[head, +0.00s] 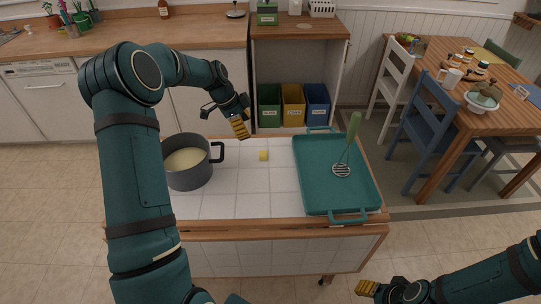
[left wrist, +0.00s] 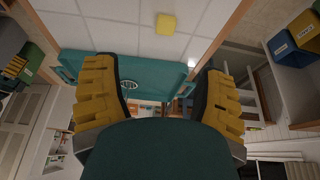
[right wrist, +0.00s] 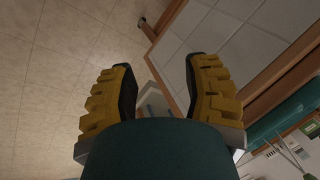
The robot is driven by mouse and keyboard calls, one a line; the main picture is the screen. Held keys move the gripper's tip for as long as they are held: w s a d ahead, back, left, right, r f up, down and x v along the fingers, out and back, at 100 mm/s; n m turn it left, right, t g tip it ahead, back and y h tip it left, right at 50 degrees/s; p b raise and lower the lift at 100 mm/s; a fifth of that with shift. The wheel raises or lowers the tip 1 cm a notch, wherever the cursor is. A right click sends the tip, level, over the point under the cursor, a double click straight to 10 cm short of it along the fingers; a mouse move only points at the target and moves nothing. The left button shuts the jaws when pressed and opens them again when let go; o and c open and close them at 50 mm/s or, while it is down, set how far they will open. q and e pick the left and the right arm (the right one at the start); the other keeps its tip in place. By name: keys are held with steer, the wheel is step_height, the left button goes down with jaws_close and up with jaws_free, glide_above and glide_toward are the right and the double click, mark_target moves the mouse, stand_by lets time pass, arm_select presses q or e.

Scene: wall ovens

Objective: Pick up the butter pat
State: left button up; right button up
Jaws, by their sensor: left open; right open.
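The butter pat (head: 264,156) is a small yellow block on the white tiled top of the island, between the pot and the teal tray. It also shows near the top of the left wrist view (left wrist: 166,24). My left gripper (head: 240,128) is open and empty, above the far edge of the island, to the left of the butter pat and apart from it. In the left wrist view its yellow fingers (left wrist: 160,95) are wide apart. My right gripper (head: 376,290) is open and empty, low in front of the island's near right corner; its spread fingers show in the right wrist view (right wrist: 160,90).
A dark pot (head: 190,176) with pale yellow contents stands left of the butter. A teal tray (head: 312,190) with handles lies to the right, with a green-handled masher (head: 342,170) in it. Tiles around the butter are clear. Chairs and a dining table (head: 440,115) stand at the right.

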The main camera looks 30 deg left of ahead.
arm_select(q)
steer(key=w+f, duration=0.2)
steer(key=b, duration=0.4)
glide_above(262, 154)
steer(key=a, duration=0.2)
steer(key=f, duration=0.4)
steer(key=s+f, duration=0.1)
steer(key=f, duration=0.1)
steer(key=b+x, duration=0.2)
steer(key=x, duration=0.4)
steer(key=shift+d+f, duration=0.25)
steer(key=shift+d, duration=0.05)
steer(key=shift+a+f, duration=0.1)
steer(key=shift+a, duration=0.05)
steer(key=shift+s+a, duration=0.1)
steer(key=c, duration=1)
arm_select(e)
step_height(262, 154, down, 7)
steer(key=shift+s+a, duration=0.15)
steer(key=shift+s, duration=0.25)
